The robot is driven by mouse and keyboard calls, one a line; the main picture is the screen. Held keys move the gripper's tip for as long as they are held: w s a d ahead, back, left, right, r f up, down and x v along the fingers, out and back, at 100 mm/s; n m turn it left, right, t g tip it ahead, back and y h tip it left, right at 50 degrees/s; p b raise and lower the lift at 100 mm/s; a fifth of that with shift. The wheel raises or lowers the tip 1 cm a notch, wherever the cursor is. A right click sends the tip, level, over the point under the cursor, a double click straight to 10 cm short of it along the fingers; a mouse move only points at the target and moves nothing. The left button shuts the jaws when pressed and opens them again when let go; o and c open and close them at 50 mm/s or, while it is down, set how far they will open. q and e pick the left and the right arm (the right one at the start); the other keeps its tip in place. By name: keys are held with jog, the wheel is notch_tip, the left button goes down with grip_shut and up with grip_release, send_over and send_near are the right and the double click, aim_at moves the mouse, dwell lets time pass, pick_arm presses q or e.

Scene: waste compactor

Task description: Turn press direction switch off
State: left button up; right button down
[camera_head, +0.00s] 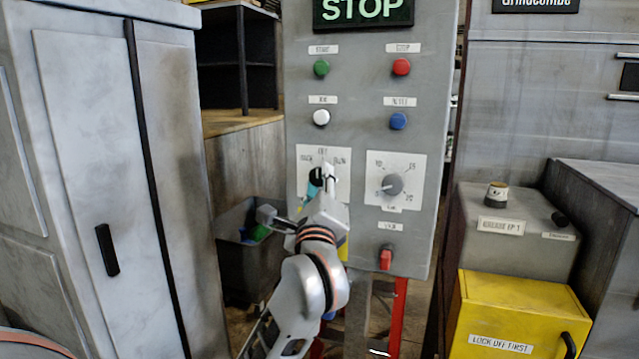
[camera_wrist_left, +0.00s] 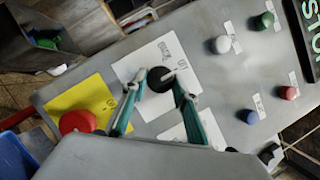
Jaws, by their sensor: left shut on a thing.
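The press direction switch is a black round knob (camera_head: 316,177) on a white label plate (camera_head: 306,157) at the left of the grey control panel. The plate carries a label at the top and one on each side, too small to read surely. My left gripper (camera_head: 324,180) reaches up to the knob from below. In the left wrist view its two fingers (camera_wrist_left: 158,88) are shut on the knob (camera_wrist_left: 160,79), one on each side. A short light mark shows on the knob's face; which label it points at I cannot tell. My right gripper is not in view.
A grey dial (camera_head: 392,185) sits close right of the switch. Green (camera_head: 321,68), red (camera_head: 401,67), white (camera_head: 321,117) and blue (camera_head: 398,121) buttons are above. A red switch (camera_head: 385,258) is below. A grey cabinet (camera_head: 100,150) stands left, a yellow box (camera_head: 520,310) right.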

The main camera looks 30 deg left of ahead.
pick_arm(q)
jog(key=shift+r, duration=0.1)
jog(key=o, duration=1.1)
jog(key=v, duration=1.2)
